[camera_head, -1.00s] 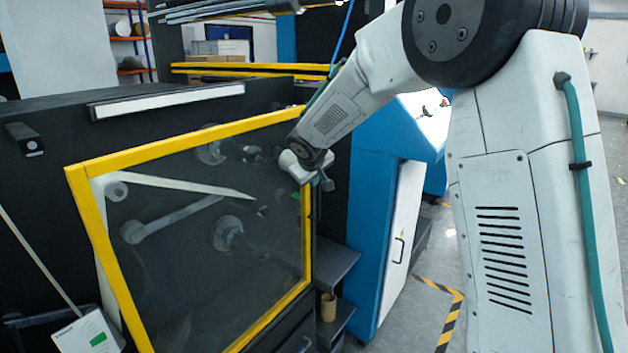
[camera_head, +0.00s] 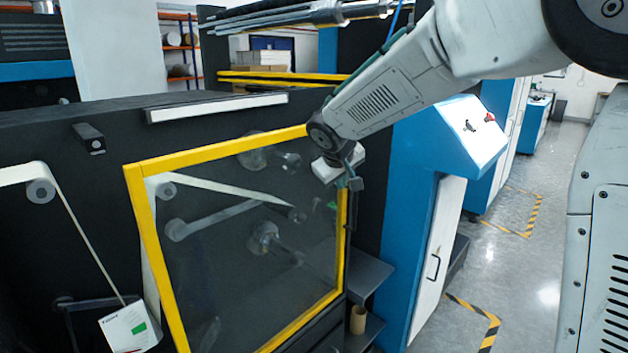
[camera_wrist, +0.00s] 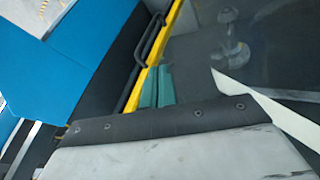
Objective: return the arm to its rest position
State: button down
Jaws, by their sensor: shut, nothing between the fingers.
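My white and grey arm reaches from the upper right in the head view and slopes down to the left. My gripper (camera_head: 349,183) is small at its end, in front of the right post of the yellow-framed clear door (camera_head: 146,228). It is shut, with nothing seen in it. I cannot tell whether it touches the door.
Right of the door stand a blue cabinet with a sloped panel (camera_head: 455,135) and a dark shelf (camera_head: 366,275), with a brown cardboard core (camera_head: 358,320) below. A white web (camera_head: 82,238) runs at the left. Open floor (camera_head: 540,255) with striped markings lies at the right.

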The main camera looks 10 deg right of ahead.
jog(key=s+d+f+m+g+y, duration=0.1)
jog(key=s+d+m+g, duration=0.1)
jog(key=s, duration=1.8)
jog(key=s+d+f+m+g+y, duration=0.1)
jog(key=s+d+m+g+y, duration=0.1)
jog(key=s, duration=1.9)
jog(key=shift+s+d+g, duration=0.2)
jog(key=shift+g, duration=0.6)
